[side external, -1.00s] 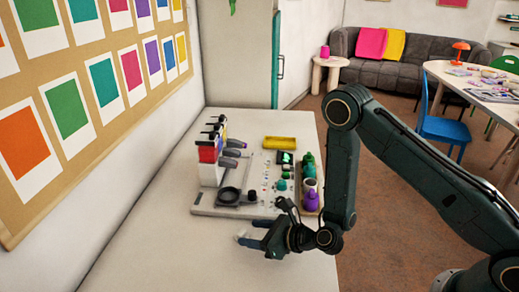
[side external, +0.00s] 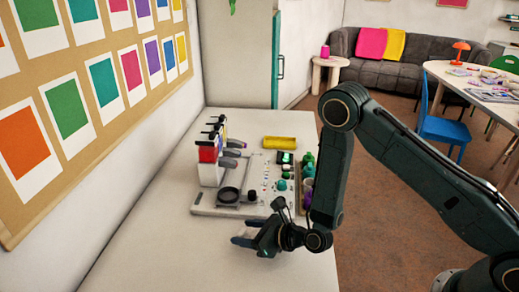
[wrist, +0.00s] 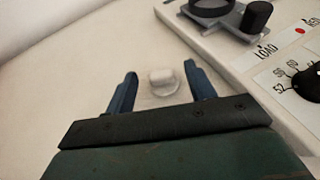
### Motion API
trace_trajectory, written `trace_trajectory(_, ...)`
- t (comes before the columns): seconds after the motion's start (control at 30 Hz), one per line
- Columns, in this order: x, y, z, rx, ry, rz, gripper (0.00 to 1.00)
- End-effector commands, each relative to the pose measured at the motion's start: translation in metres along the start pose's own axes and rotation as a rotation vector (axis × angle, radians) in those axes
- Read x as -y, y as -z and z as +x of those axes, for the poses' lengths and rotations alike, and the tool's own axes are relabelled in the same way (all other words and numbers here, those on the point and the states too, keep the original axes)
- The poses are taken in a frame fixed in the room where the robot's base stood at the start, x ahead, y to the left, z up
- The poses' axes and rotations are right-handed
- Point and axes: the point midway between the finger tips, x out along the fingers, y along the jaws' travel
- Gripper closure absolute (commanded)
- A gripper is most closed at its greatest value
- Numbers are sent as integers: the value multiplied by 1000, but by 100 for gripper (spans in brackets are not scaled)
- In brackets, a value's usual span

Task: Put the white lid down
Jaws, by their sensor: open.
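The white lid (wrist: 163,82) shows in the wrist view as a small pale knob on a round, faint white disc. It appears to rest on the pale table top, just left of the bead machine. My gripper (wrist: 160,72) is open, with one blue finger on each side of the knob and a visible gap on both sides. In the side view my gripper (side external: 246,242) is low over the table, in front of the machine. I cannot make out the lid there.
The bead machine's board (side external: 208,211) carries a dark round ring (wrist: 208,8), a black knob (wrist: 256,16) and a dial (wrist: 303,84). The table left of the board is clear.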

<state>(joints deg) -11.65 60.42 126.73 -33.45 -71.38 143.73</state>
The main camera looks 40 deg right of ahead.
Motion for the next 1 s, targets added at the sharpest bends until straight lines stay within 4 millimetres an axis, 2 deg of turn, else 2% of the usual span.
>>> trace_trajectory(0.4,0,0,23,1,-1,-1,45)
trace_trajectory(1.0,0,0,26,1,1,0,45)
